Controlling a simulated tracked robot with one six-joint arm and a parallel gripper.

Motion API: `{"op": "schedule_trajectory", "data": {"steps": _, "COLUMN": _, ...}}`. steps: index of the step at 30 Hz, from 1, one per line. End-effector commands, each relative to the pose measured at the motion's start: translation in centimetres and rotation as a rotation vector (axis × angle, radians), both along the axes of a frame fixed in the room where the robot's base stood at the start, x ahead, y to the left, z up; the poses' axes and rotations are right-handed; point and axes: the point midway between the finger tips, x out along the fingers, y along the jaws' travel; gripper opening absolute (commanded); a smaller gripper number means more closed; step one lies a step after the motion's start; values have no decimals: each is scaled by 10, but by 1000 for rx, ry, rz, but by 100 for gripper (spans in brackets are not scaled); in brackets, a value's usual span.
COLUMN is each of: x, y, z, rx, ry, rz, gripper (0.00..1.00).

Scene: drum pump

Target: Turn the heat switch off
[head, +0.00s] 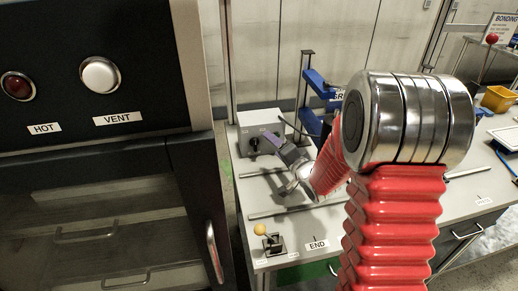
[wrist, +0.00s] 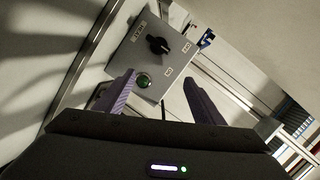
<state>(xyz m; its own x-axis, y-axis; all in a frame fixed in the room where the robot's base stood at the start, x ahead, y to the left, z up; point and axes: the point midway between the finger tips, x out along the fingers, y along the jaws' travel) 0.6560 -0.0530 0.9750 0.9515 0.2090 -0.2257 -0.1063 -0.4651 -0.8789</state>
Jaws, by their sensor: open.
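A grey control box (head: 262,130) stands at the back left of the bench in the head view. A black rotary knob (head: 254,142) is on its face. In the wrist view the box (wrist: 172,62) appears tilted, with the black knob (wrist: 157,45) near its middle and a green button or lamp (wrist: 143,82) closer to me. In the head view my gripper (head: 277,142) is just right of the knob.
A dark cabinet (head: 100,180) with HOT and VENT buttons fills the left. A yellow-knobbed lever (head: 260,230) and an END label (head: 317,245) are at the bench front. Metal rails (head: 290,210) cross the bench. A blue clamp stand (head: 318,82) stands behind my arm.

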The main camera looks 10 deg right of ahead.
Motion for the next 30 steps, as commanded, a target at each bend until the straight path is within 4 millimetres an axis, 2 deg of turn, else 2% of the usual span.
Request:
{"op": "schedule_trajectory", "data": {"steps": 3, "x": 2, "y": 4, "z": -16, "rx": 102, "ry": -18, "rz": 23, "gripper": 62}}
{"op": "schedule_trajectory", "data": {"steps": 13, "x": -2, "y": 13, "z": -46, "rx": 393, "ry": -67, "rz": 98, "gripper": 62}}
{"op": "schedule_trajectory", "data": {"steps": 19, "x": -6, "y": 16, "z": -51, "rx": 474, "ry": -78, "rz": 122, "gripper": 62}}
{"op": "schedule_trajectory", "data": {"steps": 30, "x": -5, "y": 16, "z": -51, "rx": 479, "ry": -80, "rz": 124, "gripper": 62}}
